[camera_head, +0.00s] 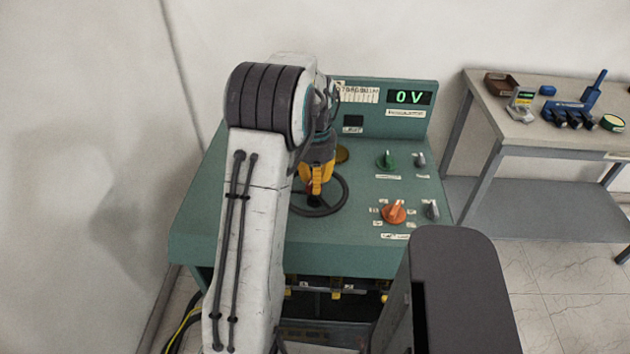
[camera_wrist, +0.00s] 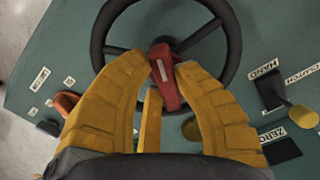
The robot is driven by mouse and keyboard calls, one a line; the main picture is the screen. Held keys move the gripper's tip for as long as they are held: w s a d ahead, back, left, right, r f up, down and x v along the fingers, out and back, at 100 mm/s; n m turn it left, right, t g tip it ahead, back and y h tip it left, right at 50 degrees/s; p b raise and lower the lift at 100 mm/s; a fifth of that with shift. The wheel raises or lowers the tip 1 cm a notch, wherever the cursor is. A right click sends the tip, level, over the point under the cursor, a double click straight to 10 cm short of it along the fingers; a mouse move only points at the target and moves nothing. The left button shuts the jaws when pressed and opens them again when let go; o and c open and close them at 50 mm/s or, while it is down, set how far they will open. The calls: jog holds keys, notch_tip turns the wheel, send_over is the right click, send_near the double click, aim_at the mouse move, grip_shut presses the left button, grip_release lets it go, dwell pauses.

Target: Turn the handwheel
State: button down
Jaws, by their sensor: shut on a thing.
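The handwheel (camera_head: 345,193) is a dark ring lying on the green console's sloping top, partly hidden behind my arm. In the wrist view the black handwheel (camera_wrist: 235,50) shows its spokes and a red centre piece (camera_wrist: 166,78) with a pale label. My gripper (camera_head: 315,187) has yellow fingers and points down over the wheel's middle. In the wrist view my gripper (camera_wrist: 162,62) has one finger on each side of the red centre piece, shut on it. The wheel's lower part is hidden behind the fingers.
The console's display (camera_head: 409,97) reads 0 V. A side table (camera_head: 560,140) at right holds tools. A wall stands close on the left; open floor shows at lower right.

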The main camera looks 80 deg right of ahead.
jog(key=shift+s+f+n, duration=0.1)
jog(key=shift+n, duration=2.2)
jog(key=c, duration=0.9)
grip_release()
jog(key=shift+c, duration=0.2)
jog(key=shift+d, duration=0.1)
notch_tip(320, 180, up, 12)
